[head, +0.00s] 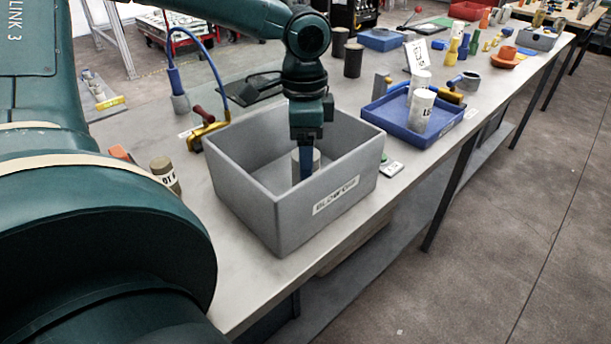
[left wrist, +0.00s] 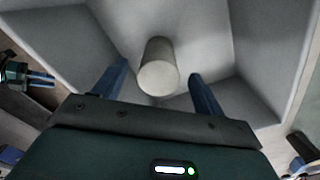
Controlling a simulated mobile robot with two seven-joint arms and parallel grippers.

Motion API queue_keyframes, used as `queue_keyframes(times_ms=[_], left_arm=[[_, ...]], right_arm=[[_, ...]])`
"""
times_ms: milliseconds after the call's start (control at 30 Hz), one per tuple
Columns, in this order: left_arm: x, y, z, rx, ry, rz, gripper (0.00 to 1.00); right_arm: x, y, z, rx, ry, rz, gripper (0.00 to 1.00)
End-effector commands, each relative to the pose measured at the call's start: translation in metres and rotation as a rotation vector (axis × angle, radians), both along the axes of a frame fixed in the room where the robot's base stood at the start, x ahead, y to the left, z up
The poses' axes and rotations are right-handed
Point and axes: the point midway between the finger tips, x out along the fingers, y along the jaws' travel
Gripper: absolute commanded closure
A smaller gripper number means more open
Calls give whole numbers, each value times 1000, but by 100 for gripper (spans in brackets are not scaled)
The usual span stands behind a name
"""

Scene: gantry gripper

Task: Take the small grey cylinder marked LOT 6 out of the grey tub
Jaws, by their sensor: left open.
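The grey tub (head: 240,203) stands on the bench, with a label on its front wall. A small grey cylinder (head: 295,163) is inside it, partly hidden behind my gripper; no marking is readable on it. My left gripper (head: 306,174) reaches down into the tub, its blue fingers at the cylinder. In the left wrist view the cylinder (left wrist: 158,68) shows in the gap between the two spread fingers, slightly beyond their tips and apart from both. A teal part with blue prongs at that view's left edge looks like my right gripper (left wrist: 42,78), small and unclear.
A blue tray (head: 452,134) with pale labelled cylinders stands right of the tub. A brown labelled cylinder (head: 165,174) is close to its left. A gold clamp (head: 207,130) and a black flat object (head: 252,90) lie behind. The tub's walls closely surround my gripper.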

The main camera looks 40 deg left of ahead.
Motion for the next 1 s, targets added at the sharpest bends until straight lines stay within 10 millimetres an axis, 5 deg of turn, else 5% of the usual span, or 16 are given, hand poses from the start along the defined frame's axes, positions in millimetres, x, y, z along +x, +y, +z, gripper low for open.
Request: queue_keyframes(times_ms=[200, 500, 1000], left_arm=[[0, -3, -32, 2, 2, 0, 29], [1, -3, -35, 1, -1, 1, 29], [1, -2, -35, 1, -1, 1, 70]], right_arm=[[0, 0, -4, 9, 2, -3, 64], [0, 1, -3, 14, 1, -7, 64], [0, 1, -3, 13, 1, -6, 64]])
